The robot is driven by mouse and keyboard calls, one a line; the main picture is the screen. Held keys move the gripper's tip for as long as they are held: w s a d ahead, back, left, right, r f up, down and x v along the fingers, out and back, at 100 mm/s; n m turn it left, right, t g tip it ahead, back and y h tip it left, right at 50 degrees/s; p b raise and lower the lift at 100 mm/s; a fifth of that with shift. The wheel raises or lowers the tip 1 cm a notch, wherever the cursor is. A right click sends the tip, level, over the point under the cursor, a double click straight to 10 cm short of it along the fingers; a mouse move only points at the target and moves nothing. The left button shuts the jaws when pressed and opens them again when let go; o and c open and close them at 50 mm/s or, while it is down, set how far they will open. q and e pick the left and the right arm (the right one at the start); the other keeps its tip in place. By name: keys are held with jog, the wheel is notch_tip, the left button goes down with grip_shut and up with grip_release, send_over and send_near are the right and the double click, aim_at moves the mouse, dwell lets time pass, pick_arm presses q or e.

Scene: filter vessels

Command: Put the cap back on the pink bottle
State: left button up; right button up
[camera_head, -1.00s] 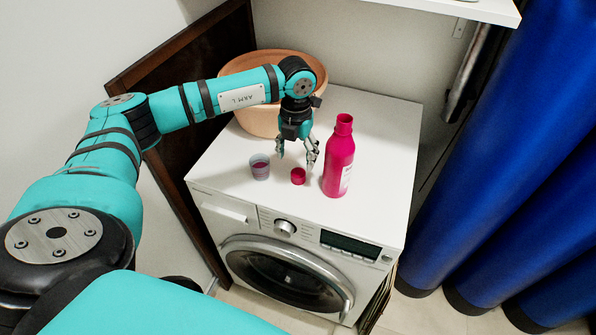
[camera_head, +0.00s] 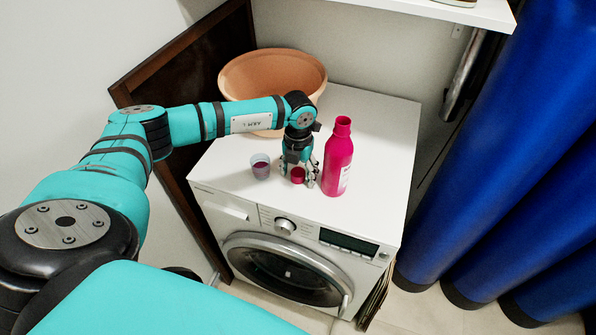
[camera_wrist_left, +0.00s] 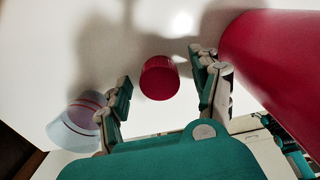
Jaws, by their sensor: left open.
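The pink bottle (camera_head: 338,158) stands upright and uncapped on the white washing machine top; its side also fills the right of the left wrist view (camera_wrist_left: 285,60). The small pink-red cap (camera_head: 298,175) sits on the machine top just left of the bottle. My left gripper (camera_head: 298,180) is down at the cap, fingers open on either side of it. In the left wrist view the cap (camera_wrist_left: 159,78) lies between the spread fingers, with a gap on each side. My right gripper is not in view.
A small translucent cup (camera_head: 260,166) stands left of the cap, close to the left finger in the wrist view. A terracotta basin (camera_head: 235,75) sits at the back left. The machine top (camera_head: 385,135) is clear right of the bottle.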

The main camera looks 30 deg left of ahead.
aim_at(298, 172)
pick_arm(q)
jog(key=shift+c, duration=0.4)
jog(key=c, duration=0.8)
notch_tip(298, 172, up, 9)
jog(key=shift+f+b, duration=0.1)
jog(key=shift+b, duration=1.05)
jog(key=shift+r, duration=0.65)
